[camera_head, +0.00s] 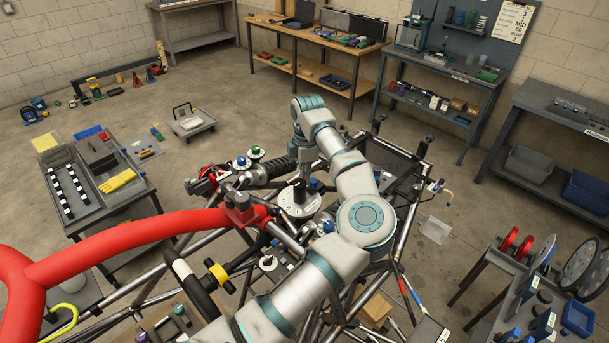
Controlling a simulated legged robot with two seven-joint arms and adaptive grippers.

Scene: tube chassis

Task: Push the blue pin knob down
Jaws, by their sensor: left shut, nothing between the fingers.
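Several blue knobs stand on the tube chassis (400,225). One blue knob (313,183) is at the right of a white round plate (290,206) with a dark centre. Another blue knob (241,161) is on a small white disc further left, and a third blue knob (327,226) is nearer to me, beside my arm. I cannot tell which one is the pin knob. My left gripper (302,182) points down over the white plate, close to the first blue knob. It is shut and looks empty; its fingertips are small and dark, and contact is unclear. My right gripper is not in view.
A red tube (130,243) crosses the left front of the chassis. A green knob (255,150) is beside the left blue one. A cart with yellow gloves (118,181) stands left, and a table with wheels (580,265) right.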

